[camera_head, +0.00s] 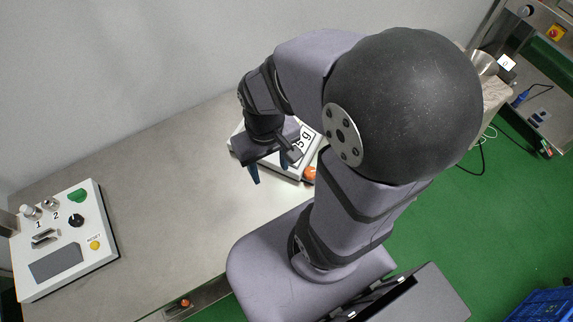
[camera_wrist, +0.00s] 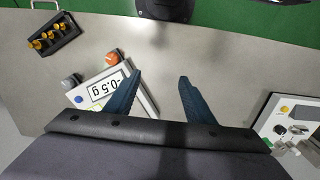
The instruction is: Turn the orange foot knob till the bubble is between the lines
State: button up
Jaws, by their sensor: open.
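The orange foot knob (camera_wrist: 112,57) sits at a corner of a white scale (camera_wrist: 139,92), whose display reads "-0.5 g" in the wrist view. In the head view the knob (camera_head: 309,174) shows at the scale's near right corner, partly behind my arm. My gripper (camera_wrist: 157,80) is open and empty, its two blue fingers apart. The left finger covers part of the scale, and the knob lies left of and beyond that fingertip, not between the fingers. In the head view my gripper (camera_head: 268,175) is over the scale's near edge. I cannot make out the bubble or its lines.
A grey knob (camera_wrist: 71,82) is at another scale corner. A dark rack (camera_wrist: 52,38) with several yellow-topped pieces stands beyond it. A white control box (camera_head: 66,240) with buttons is at the left of the table. The table between box and scale is clear.

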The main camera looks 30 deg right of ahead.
notch_tip(320, 180, down, 8)
jog(key=s+d+m+g+b, duration=0.1)
jog(key=s+d+g+b, duration=0.1)
jog(key=s+b, duration=0.1)
jog(key=n+g+h+b, duration=0.2)
jog(key=n+b, duration=0.1)
jog(key=n, duration=0.1)
send_near(310, 171)
jog(key=shift+w+f, duration=0.3)
jog(key=shift+f, duration=0.35)
jog(key=shift+s+d+r+n, duration=0.2)
jog(key=shift+s+n, duration=0.15)
jog(key=shift+n, duration=0.35)
jog(key=shift+s+n, duration=0.15)
jog(key=shift+n, duration=0.35)
jog(key=shift+p, duration=0.3)
jog(key=shift+p+x, duration=0.7)
jog(key=shift+x, duration=3)
jog(key=shift+a, duration=0.1)
jog(key=shift+c, duration=0.7)
